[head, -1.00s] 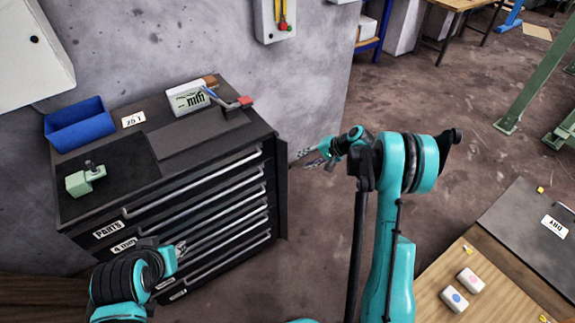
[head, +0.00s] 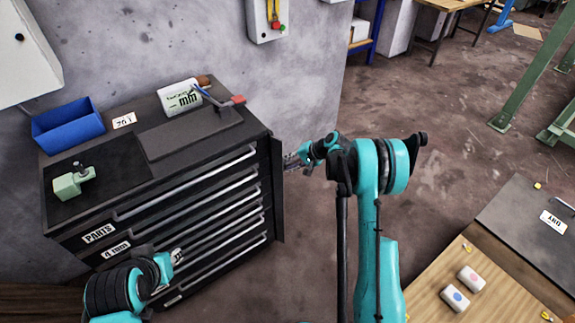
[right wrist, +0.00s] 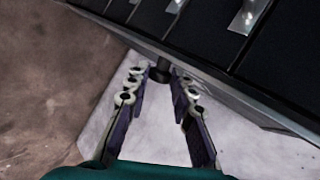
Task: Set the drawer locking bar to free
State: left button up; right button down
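The dark drawer cabinet (head: 250,170) stands against the wall. A dark upright bar (head: 277,190) runs along the right side of its drawer fronts, seemingly the locking bar. My right gripper (head: 290,162) is at the bar's right side, near its upper part. In the right wrist view my right gripper (right wrist: 160,85) has its fingers apart, with a small dark knob (right wrist: 161,72) between or just beyond the tips. I cannot tell whether they touch it. The bar (right wrist: 215,85) shows as a dark diagonal strip there. My left gripper (head: 177,256) is before the lower drawers; its opening is unclear.
On the cabinet top are a blue bin (head: 68,126), a green vise-like block (head: 73,183), a labelled white box (head: 180,97) and a red-handled tool (head: 218,97). A workbench (head: 480,275) stands at the lower right. The floor between is clear.

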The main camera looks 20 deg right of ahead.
dwell(0.3)
jog(key=shift+w+n+g+y, duration=0.45)
jog(key=shift+n+g, duration=0.35)
jog(key=shift+n, duration=0.35)
jog(key=shift+w+n+g+y, duration=0.2)
jog(key=shift+w+n+g, duration=0.5)
jog(key=shift+n, duration=0.4)
jog(key=shift+w+n+g+y, duration=0.4)
jog(key=shift+n+g, duration=0.5)
jog(key=shift+n, duration=0.25)
jog(key=c, duration=1.6)
grip_release()
